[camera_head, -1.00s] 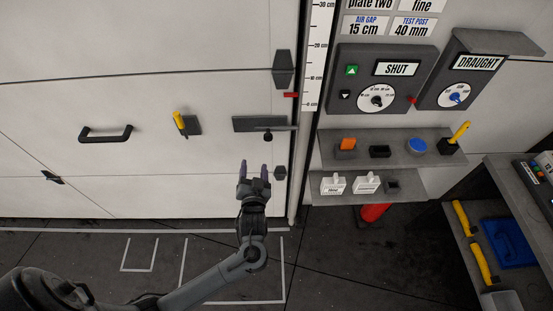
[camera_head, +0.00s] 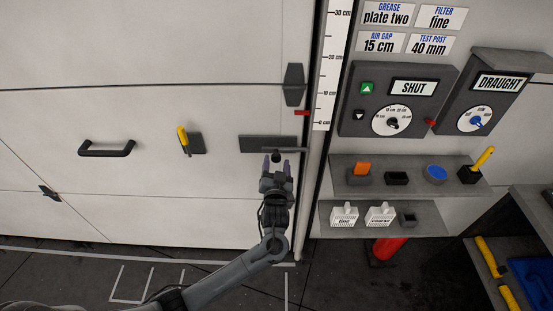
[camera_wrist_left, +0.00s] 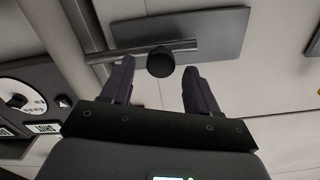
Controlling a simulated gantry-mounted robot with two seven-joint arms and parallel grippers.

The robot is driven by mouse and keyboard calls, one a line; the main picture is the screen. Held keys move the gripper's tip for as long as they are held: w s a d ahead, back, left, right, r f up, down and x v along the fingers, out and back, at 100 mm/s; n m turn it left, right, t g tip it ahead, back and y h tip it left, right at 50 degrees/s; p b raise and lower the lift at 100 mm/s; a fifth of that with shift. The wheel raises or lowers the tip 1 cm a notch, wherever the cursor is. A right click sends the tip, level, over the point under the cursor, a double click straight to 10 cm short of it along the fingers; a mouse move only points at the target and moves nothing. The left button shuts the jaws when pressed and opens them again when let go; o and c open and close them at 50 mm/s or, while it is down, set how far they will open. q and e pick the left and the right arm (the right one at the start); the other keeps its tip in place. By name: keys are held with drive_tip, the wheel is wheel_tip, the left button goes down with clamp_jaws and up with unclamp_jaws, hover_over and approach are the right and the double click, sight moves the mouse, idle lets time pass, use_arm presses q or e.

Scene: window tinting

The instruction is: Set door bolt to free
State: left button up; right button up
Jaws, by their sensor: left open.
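The door bolt is a thin bar with a round black knob (camera_head: 275,156) on a dark grey plate (camera_head: 255,143) near the door's right edge. The bar reaches past the plate's right end toward the door frame. In the left wrist view the knob (camera_wrist_left: 160,62) appears between the fingertips, with the plate (camera_wrist_left: 215,30) behind it. My left gripper (camera_head: 277,166) is open, fingers pointing up at the door, just below the plate. It also shows in the left wrist view (camera_wrist_left: 157,78). I cannot tell whether the fingers touch the knob. My right gripper is not in view.
A black handle (camera_head: 106,149) and a yellow lever (camera_head: 184,140) sit on the door to the left. A red marker (camera_head: 302,113) sits above the bolt. At right are the SHUT panel (camera_head: 408,72) and two shelves (camera_head: 345,188) with small items.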

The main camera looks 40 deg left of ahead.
sight(276, 159)
use_arm(q)
drive_tip(key=shift+x, duration=1.65)
clamp_jaws()
